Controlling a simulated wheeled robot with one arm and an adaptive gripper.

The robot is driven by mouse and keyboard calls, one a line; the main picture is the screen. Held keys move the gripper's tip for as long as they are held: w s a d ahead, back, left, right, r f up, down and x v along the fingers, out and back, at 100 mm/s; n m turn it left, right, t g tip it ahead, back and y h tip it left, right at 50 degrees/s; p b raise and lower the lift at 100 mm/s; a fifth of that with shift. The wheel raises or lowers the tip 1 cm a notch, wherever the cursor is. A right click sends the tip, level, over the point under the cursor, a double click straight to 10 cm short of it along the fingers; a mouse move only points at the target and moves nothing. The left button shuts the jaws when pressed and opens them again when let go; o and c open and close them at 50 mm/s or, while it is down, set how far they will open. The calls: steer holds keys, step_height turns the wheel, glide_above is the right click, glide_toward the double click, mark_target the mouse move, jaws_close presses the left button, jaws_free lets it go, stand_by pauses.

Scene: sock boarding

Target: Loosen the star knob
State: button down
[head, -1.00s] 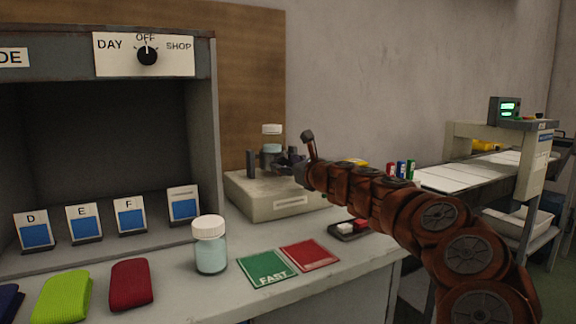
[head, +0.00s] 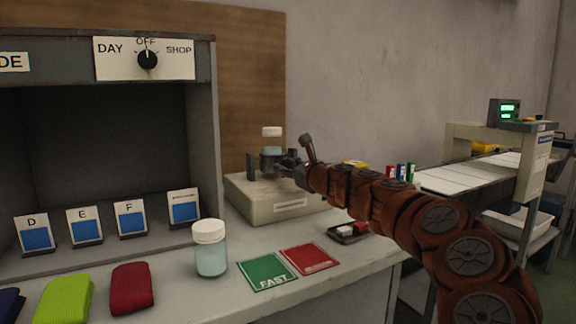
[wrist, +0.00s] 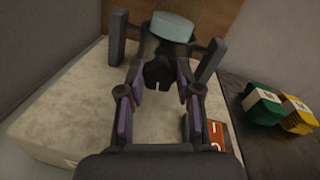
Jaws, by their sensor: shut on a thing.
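The star knob (wrist: 158,72) is a small dark lobed piece in the wrist view, at the foot of a pale blue round piece (wrist: 172,27) and between two dark upright posts. My gripper (wrist: 160,88) is shut on the knob, with its purple-padded fingers on either side of it. In the head view my gripper (head: 290,160) reaches over the beige box-shaped fixture (head: 262,198) from the right. There the fingers hide the knob, and the pale blue piece (head: 271,152) shows just behind them.
A dark upright post (head: 251,166) stands left of my gripper on the fixture. In front are a white-lidded jar (head: 210,250), a green FAST card (head: 266,272), a red card (head: 310,258) and a small dark tray (head: 343,236).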

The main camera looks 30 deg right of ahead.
steer(key=n+p, duration=0.2)
steer(key=n, duration=0.1)
steer(key=shift+a+r, duration=0.1)
steer(key=n+g+p, duration=0.1)
steer(key=n, duration=0.3)
steer(key=shift+h, duration=0.3)
steer(key=n, duration=0.4)
steer(key=shift+h, duration=0.3)
steer(key=n+b, duration=0.1)
steer(key=n, duration=0.3)
steer(key=shift+f+h+b, duration=0.2)
steer(key=shift+h+b, duration=0.1)
steer(key=shift+h, duration=0.1)
steer(key=n+b, duration=0.1)
steer(key=n, duration=0.1)
steer(key=n+b, duration=0.1)
steer(key=n, duration=0.1)
steer(key=shift+a+f+g+h, duration=0.1)
steer(key=shift+g+h, duration=0.2)
steer(key=n+b, duration=0.2)
steer(key=n, duration=0.1)
steer(key=shift+n+h, duration=0.3)
steer(key=n+b, duration=0.1)
steer(key=n, duration=0.2)
steer(key=shift+h, duration=0.3)
steer(key=shift+n+t+b, duration=0.4)
steer(key=shift+n+b, duration=0.3)
steer(key=shift+n, duration=0.9)
